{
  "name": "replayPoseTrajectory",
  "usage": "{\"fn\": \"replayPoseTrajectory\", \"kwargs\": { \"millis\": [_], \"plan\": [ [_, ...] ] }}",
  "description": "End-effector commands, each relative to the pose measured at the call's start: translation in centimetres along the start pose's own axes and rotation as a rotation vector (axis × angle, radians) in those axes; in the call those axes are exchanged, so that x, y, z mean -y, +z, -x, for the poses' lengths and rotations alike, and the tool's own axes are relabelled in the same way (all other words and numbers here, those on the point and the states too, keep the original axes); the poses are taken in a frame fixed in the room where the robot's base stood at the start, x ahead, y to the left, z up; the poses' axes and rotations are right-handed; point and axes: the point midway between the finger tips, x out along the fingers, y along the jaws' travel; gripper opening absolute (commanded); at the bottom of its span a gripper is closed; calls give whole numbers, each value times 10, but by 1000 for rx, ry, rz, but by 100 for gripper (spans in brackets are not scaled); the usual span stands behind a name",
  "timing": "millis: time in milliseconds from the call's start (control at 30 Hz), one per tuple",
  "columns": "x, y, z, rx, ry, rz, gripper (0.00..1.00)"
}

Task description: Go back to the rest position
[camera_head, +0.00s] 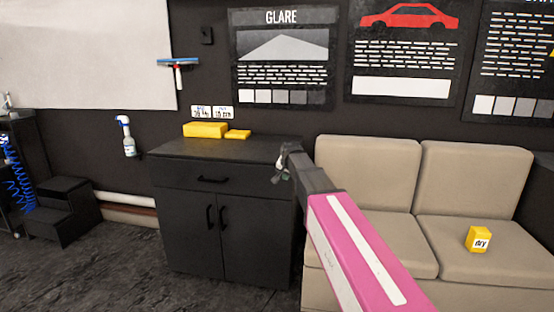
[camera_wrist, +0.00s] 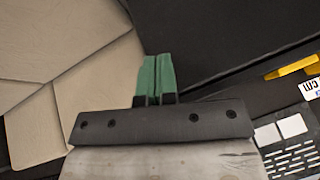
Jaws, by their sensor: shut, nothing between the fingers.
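My gripper (camera_head: 281,172) is at the end of my pink and white arm, in front of the right end of the black cabinet (camera_head: 186,222) in the head view. In the wrist view, the two green fingers of my gripper (camera_wrist: 156,76) are pressed together with nothing between them. Beyond them are the dark cabinet (camera_wrist: 215,40) and the beige sofa (camera_wrist: 60,60). Part of the cabinet's right edge is hidden behind my arm.
Yellow blocks (camera_head: 205,130) lie on the cabinet top. The beige sofa (camera_head: 368,175) stands to the right with a yellow "dry" block (camera_head: 479,240) on its seat. A spray bottle (camera_head: 127,137) and squeegee (camera_head: 178,68) are on the wall. Black steps (camera_head: 65,210) stand left. Floor in front is clear.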

Motion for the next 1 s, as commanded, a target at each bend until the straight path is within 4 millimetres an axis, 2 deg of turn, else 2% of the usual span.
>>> {"fn": "replayPoseTrajectory", "kwargs": {
  "millis": [33,300,500,600,700,800,1000],
  "plan": [
    [-28,26,-7,30,25,23,0],
    [-146,133,-37,201,124,167,0],
    [-224,215,-40,341,169,268,0],
    [-256,253,-36,409,181,313,0],
    [-280,283,-31,465,186,348,0],
    [-295,302,-27,503,187,373,0],
    [-305,314,-25,530,186,391,0]
  ]
}}
